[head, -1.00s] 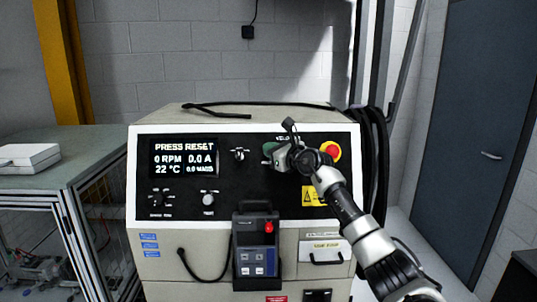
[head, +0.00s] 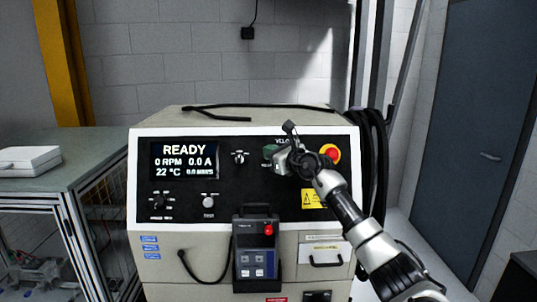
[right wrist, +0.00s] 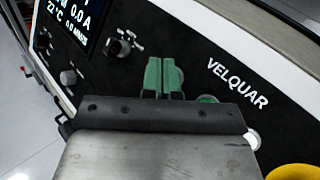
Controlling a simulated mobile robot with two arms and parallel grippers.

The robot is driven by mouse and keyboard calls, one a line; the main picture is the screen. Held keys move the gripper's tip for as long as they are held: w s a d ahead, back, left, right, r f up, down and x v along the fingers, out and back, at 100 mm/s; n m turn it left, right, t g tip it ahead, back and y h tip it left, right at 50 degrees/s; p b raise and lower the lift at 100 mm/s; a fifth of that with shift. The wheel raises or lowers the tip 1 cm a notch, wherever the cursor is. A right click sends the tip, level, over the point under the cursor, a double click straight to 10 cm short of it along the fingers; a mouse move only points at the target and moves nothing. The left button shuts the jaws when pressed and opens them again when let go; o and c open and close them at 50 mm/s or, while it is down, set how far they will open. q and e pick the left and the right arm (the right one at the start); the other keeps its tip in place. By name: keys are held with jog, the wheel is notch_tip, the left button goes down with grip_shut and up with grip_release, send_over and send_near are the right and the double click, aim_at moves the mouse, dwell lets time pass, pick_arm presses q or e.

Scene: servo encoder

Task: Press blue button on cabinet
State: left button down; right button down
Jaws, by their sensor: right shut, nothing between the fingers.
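The cabinet (head: 225,180) stands ahead with a black control panel on its front. My right gripper (head: 268,152) is at the panel's upper right part, in front of its face. In the right wrist view its two green fingertips (right wrist: 163,77) are side by side, shut and empty. I cannot tell whether they touch the panel. No blue button shows clearly on the panel; the gripper and wrist hide part of it. A green round part (right wrist: 207,99) shows beside the fingers. The screen (head: 184,160) reads READY, 0 RPM. My left gripper is not in view.
A red emergency knob on a yellow base (head: 331,152) is just right of my gripper. A pendant (head: 256,250) hangs on the cabinet's front. Black cables (head: 372,170) hang at its right side. A glass-sided bench (head: 75,165) stands left.

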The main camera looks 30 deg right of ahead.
jog(key=s+a+p, duration=0.1)
jog(key=s+a+r+p, duration=0.1)
jog(key=s+p, duration=0.1)
jog(key=s+r+p, duration=0.1)
jog(key=shift+s+a+r+p, duration=0.25)
jog(key=shift+s+a+p, duration=0.05)
jog(key=shift+a+p, duration=0.1)
dwell(0.8)
